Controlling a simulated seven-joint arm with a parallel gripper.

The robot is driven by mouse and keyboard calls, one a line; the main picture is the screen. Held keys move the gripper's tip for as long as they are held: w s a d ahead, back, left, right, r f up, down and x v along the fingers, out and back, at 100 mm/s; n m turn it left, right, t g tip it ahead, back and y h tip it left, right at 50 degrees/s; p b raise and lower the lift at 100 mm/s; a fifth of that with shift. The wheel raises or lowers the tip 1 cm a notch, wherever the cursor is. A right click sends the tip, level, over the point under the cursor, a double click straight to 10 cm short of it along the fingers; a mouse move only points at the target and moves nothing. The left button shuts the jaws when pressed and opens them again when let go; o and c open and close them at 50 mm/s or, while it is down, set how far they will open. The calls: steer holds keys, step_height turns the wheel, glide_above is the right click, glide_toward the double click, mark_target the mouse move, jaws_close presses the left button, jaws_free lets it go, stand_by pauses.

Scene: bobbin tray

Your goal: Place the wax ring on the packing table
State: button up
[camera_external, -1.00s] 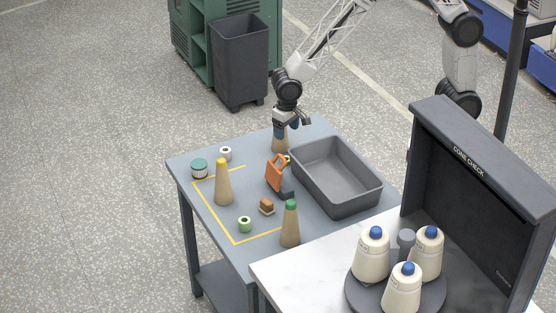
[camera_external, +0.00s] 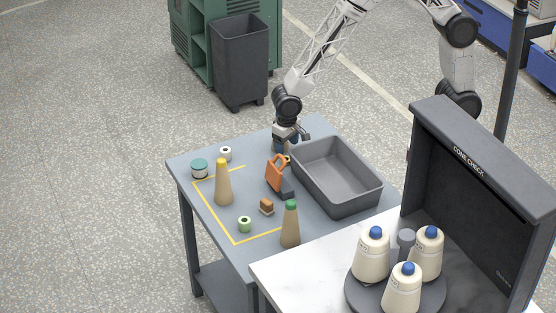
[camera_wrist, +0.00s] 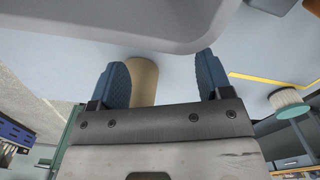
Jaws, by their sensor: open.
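I cannot tell which, if either, is the wax ring. My gripper (camera_external: 284,147) is low over the table's back edge, left of the grey tray (camera_external: 341,203). In the wrist view my gripper (camera_wrist: 163,82) is open, with a tan cone (camera_wrist: 143,80) between its blue fingers, closer to the left one. Contact is not clear. My gripper hides most of this cone in the external view.
A white-topped bench (camera_external: 315,270) holds blue-tipped cones (camera_external: 373,257). The tray looks empty.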

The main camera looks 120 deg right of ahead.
steer(key=shift+f, duration=0.25)
steer(key=shift+f, duration=2.6)
steer(key=c, duration=1)
